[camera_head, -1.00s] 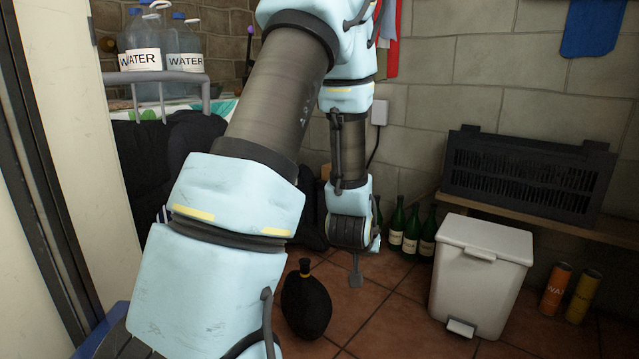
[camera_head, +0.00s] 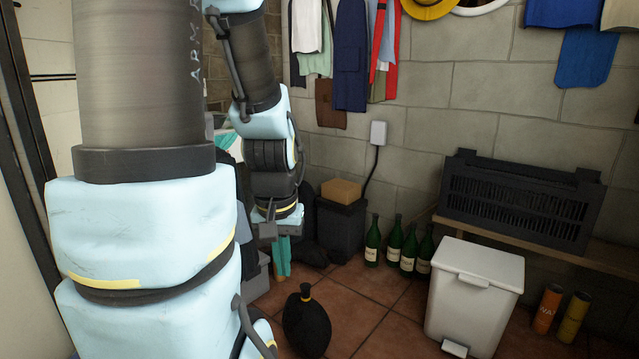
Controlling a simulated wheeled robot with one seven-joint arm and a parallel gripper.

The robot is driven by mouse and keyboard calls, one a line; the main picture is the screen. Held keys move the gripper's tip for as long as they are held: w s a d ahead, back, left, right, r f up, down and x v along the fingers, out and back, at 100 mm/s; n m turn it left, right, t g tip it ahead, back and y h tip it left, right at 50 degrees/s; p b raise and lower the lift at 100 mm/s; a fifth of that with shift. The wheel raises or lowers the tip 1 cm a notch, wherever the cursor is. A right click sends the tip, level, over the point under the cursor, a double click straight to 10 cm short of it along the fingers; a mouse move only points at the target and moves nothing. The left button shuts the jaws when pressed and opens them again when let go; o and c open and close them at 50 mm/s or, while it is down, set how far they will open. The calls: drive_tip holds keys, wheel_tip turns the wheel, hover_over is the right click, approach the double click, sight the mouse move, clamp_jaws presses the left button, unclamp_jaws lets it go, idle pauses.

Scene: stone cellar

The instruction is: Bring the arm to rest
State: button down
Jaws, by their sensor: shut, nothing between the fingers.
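My arm fills the left side of the head view, with pale blue shells and dark grey joints. Its upper part goes up out of the picture, and its far part hangs down left of centre. My gripper (camera_head: 272,234) is at the lower end of that hanging part, pointing down. It is small and partly dark against the clutter behind it. The fingers look shut and empty, above the tiled floor.
A black round bottle (camera_head: 306,325) stands on the floor below my gripper. Behind are a dark bin (camera_head: 340,230) and green bottles (camera_head: 393,240). A white pedal bin (camera_head: 473,295) stands right, before a bench with a black crate (camera_head: 520,207). Clothes (camera_head: 350,55) hang on the wall.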

wheel_tip(320, 180, up, 33)
drive_tip(key=p, duration=3)
drive_tip(key=shift+f+p, duration=0.2)
drive_tip(key=shift+p, duration=0.2)
